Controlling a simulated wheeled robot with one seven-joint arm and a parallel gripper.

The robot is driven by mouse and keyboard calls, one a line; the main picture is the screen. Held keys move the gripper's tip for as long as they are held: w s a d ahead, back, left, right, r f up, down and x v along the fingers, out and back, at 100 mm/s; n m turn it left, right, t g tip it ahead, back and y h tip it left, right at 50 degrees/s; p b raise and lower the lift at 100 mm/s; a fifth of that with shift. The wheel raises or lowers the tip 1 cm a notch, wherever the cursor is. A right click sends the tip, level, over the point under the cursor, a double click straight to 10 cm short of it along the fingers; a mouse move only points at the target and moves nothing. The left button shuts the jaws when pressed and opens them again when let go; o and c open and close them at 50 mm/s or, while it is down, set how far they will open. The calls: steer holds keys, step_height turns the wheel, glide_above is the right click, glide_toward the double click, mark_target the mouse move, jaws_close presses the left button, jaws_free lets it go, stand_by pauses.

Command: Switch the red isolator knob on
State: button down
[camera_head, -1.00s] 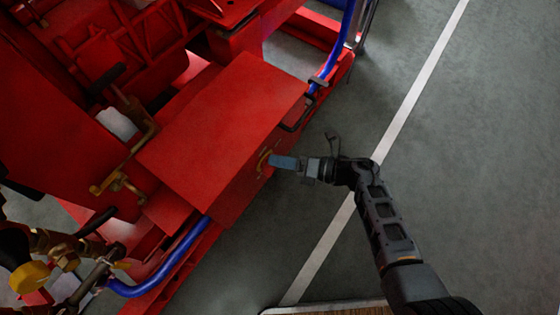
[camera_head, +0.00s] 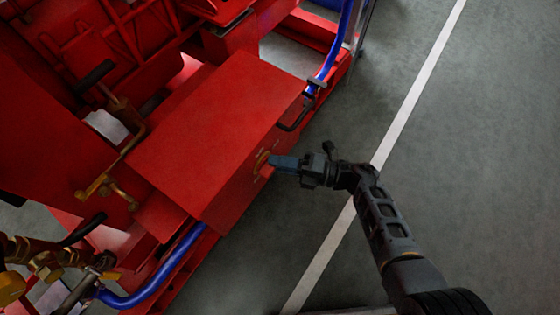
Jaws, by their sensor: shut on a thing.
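The isolator knob (camera_head: 263,162) is on the right side face of a red box (camera_head: 222,125). Only its yellow-orange surround and a little red show past my fingertips. My gripper (camera_head: 275,162) is at the knob with its fingers pointing left at the box face. It is shut on the knob. The fingers and the steep view from above hide most of the knob, so I cannot read its turned position.
A black handle (camera_head: 297,117) sticks out of the box face beyond my gripper. Blue hoses (camera_head: 155,287) run at both ends of the box. Brass valves (camera_head: 97,187) stand at the left. The grey floor (camera_head: 460,150) to the right is clear.

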steer(key=shift+s+a+f, duration=0.1)
steer(key=shift+s+a, duration=0.15)
steer(key=shift+s, duration=0.05)
steer(key=c, duration=1.4)
jaws_free()
steer(key=shift+c, duration=0.2)
steer(key=shift+o, duration=1.4)
steer(key=shift+w+d, duration=0.1)
steer(key=shift+w, duration=0.05)
steer(key=shift+d, duration=0.1)
steer(key=p+v, duration=0.1)
steer(key=v, duration=0.6)
steer(key=shift+d, duration=0.3)
